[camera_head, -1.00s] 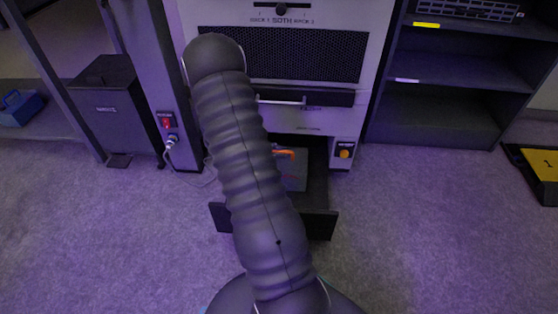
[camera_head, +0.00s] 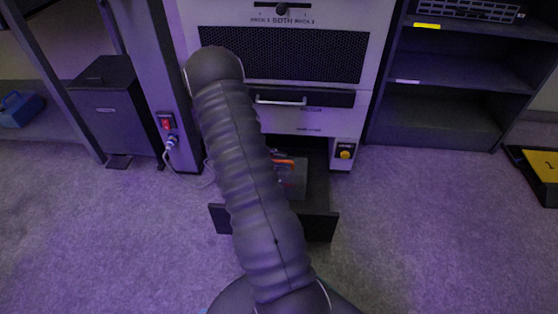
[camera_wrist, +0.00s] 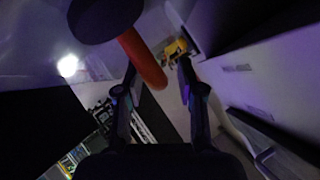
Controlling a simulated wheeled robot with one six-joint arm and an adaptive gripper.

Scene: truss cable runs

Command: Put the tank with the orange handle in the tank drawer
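The tank (camera_head: 293,190) has a dark grey body and an orange handle (camera_head: 284,163). In the head view it shows low in the open tank drawer (camera_head: 319,226), under the machine, and my arm hides its left part. My gripper is hidden behind my arm in the head view. In the wrist view my gripper (camera_wrist: 160,78) has its two fingers spread apart. An orange-red bar (camera_wrist: 143,60), joined to a dark rounded piece, slants between the fingertips, closer to the left finger. I cannot tell whether it touches that finger.
The machine front (camera_head: 310,120) has a silver bar handle and a yellow knob (camera_head: 344,154). A dark shelf rack (camera_head: 440,105) stands at right, with a yellow floor platform beyond. A black bin (camera_head: 108,105) and a blue object (camera_head: 20,108) are at left. Carpet in front is clear.

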